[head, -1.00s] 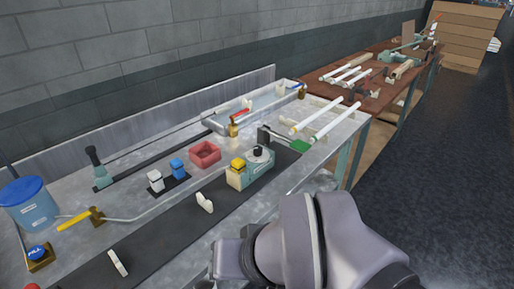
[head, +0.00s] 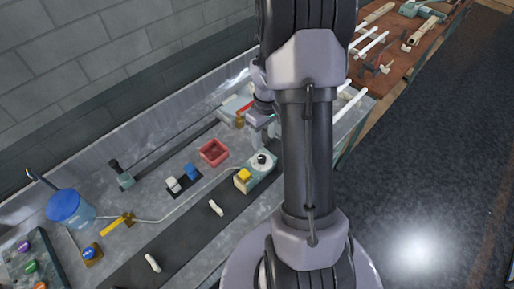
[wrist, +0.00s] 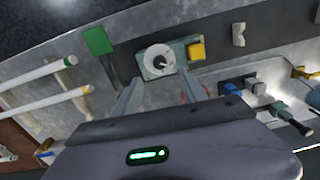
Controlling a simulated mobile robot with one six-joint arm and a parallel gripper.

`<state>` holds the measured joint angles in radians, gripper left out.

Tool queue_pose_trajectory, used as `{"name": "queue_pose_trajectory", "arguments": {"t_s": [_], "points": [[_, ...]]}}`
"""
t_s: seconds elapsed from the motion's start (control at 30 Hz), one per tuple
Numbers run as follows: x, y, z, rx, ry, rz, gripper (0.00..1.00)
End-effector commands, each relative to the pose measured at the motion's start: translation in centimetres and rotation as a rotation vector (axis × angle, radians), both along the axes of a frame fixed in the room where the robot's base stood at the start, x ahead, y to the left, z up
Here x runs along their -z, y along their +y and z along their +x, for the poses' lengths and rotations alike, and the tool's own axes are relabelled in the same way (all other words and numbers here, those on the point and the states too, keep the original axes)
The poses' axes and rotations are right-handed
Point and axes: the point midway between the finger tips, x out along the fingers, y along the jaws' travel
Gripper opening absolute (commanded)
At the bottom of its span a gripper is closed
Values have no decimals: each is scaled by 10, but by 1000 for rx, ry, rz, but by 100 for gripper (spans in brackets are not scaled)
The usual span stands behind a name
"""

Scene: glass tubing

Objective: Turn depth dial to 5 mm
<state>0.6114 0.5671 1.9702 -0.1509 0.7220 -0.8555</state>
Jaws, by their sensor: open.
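The depth dial is a black knob on a pale round disc (head: 262,159), on top of a small teal and cream device (head: 253,177) with a yellow block (head: 244,174) at its left end. In the wrist view the dial (wrist: 159,61) lies ahead of the fingers, near the picture's top middle. Its markings are too small to read. My gripper (wrist: 159,79) is open and empty, its two fingers pointing toward the device with the dial roughly between their lines. It looks apart from the dial. In the head view my arm hides part of the bench beside the device.
A green paddle (wrist: 97,40) and white glass tubes (wrist: 50,99) lie to the dial's left in the wrist view. A red tray (head: 213,152), blue and white blocks (head: 191,172) and a blue-lidded container (head: 66,208) stand on the metal bench. The dark strip is mostly clear.

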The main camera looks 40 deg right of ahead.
Motion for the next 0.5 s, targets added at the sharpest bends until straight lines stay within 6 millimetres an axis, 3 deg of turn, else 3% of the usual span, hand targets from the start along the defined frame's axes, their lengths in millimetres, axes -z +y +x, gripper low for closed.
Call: {"name": "queue_pose_trajectory", "arguments": {"t_s": [0.03, 0.2, 0.3, 0.5], "points": [[19, 1, -1, 1, 4, 3, 50], [68, 3, 0, 1, 3, 3, 50], [90, 3, 0, 2, 1, 1, 50], [111, 3, 1, 1, -1, 0, 50]]}}
